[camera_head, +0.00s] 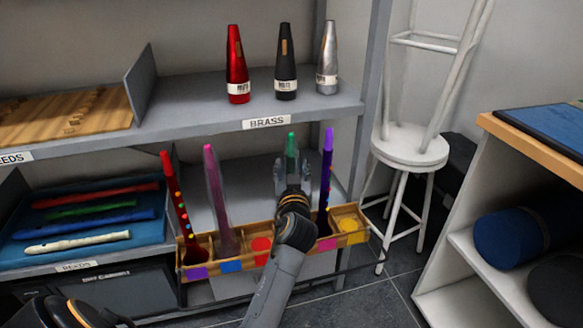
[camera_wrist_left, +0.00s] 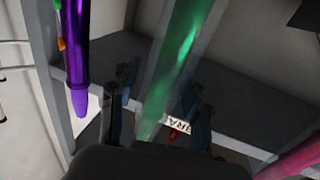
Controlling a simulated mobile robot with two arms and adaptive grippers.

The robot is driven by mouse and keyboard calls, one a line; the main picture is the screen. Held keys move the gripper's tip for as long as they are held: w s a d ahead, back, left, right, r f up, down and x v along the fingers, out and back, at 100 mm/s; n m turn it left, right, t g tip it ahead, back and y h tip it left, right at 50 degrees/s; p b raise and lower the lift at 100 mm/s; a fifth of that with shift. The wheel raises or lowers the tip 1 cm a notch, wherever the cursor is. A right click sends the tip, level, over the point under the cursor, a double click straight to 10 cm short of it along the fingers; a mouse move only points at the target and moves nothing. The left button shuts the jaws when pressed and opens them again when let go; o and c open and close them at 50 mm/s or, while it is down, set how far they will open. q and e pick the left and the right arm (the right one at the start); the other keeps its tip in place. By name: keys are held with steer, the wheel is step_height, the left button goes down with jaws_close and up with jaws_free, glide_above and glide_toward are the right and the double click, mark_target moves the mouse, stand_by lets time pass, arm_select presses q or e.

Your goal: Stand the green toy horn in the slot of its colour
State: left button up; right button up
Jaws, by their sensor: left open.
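The green toy horn (camera_head: 291,147) stands upright behind my left gripper (camera_head: 292,182) in the head view; its lower part is hidden by the gripper and arm. In the left wrist view the horn (camera_wrist_left: 176,65) runs between the two dark fingers of my left gripper (camera_wrist_left: 160,112), which are open on either side of it. I cannot tell whether they touch it. A wooden slotted rack (camera_head: 213,262) holds the other horns. My arm covers part of the rack, and no green slot mark shows. My right gripper is not in view.
A red horn (camera_head: 174,205), a pink horn (camera_head: 217,195) and a purple horn (camera_head: 325,180) stand in the rack, the purple close to the right of my left gripper. A shelf with several mutes (camera_head: 285,75) overhangs behind. A white stool (camera_head: 410,147) stands to the right.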

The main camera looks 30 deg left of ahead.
arm_select(q)
step_height(320, 180, up, 10)
steer(key=shift+r, duration=0.1)
stand_by(0.4)
stand_by(0.5)
